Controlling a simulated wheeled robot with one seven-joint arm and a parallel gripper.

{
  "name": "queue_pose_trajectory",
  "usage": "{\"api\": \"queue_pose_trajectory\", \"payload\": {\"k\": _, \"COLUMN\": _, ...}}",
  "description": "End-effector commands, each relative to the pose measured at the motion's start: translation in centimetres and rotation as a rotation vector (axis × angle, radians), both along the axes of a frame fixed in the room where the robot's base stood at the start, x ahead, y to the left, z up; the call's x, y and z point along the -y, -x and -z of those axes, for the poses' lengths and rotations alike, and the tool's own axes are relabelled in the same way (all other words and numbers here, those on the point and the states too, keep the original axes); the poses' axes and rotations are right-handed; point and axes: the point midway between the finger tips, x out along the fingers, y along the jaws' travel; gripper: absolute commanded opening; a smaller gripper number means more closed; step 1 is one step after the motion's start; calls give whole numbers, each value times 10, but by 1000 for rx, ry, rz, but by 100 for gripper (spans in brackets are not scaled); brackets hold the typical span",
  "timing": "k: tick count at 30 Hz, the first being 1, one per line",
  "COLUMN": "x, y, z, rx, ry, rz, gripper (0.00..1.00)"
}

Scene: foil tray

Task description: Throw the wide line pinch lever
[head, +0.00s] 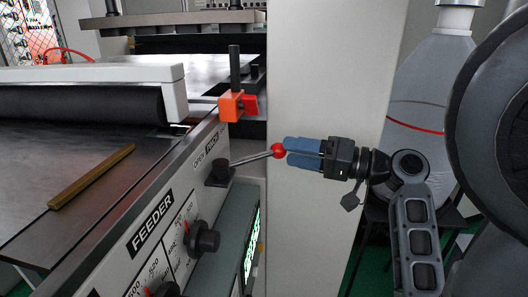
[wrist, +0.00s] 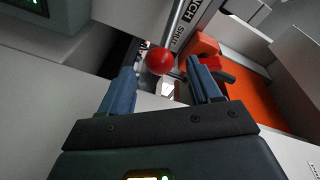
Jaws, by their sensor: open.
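The pinch lever (head: 250,158) is a thin metal rod with a red ball knob (head: 278,151). It sticks out to the right from a dark pivot (head: 219,172) on the feeder's side panel, beside a label partly reading "PINCH". My gripper (head: 288,152) has blue fingers and is open, coming from the right with its fingertips at the knob. In the wrist view the red knob (wrist: 160,61) shows between and just beyond the two open fingertips, nearer the left one. I cannot tell whether a finger touches it.
An orange clamp block (head: 231,106) with a dark upright post stands above the lever. A black dial (head: 203,238) sits on the feeder panel (head: 152,222) below it. A brass bar (head: 92,177) lies on the feed table. A pale column (head: 325,75) stands behind my gripper.

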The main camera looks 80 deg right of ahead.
Motion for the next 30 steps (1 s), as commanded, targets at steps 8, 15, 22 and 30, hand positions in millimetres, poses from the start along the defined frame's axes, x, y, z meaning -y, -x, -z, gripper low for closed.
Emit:
{"api": "queue_pose_trajectory", "payload": {"k": 8, "x": 4, "y": -43, "z": -1, "rx": 1, "ry": 2, "rz": -3, "gripper": 63}}
{"api": "queue_pose_trajectory", "payload": {"k": 15, "x": 7, "y": -61, "z": -1, "rx": 0, "ry": 2, "rz": 0, "gripper": 63}}
{"api": "queue_pose_trajectory", "payload": {"k": 22, "x": 7, "y": -61, "z": 0, "rx": -1, "ry": 2, "rz": 1, "gripper": 63}}
{"api": "queue_pose_trajectory", "payload": {"k": 30, "x": 7, "y": -61, "z": 0, "rx": -1, "ry": 2, "rz": 1, "gripper": 40}}
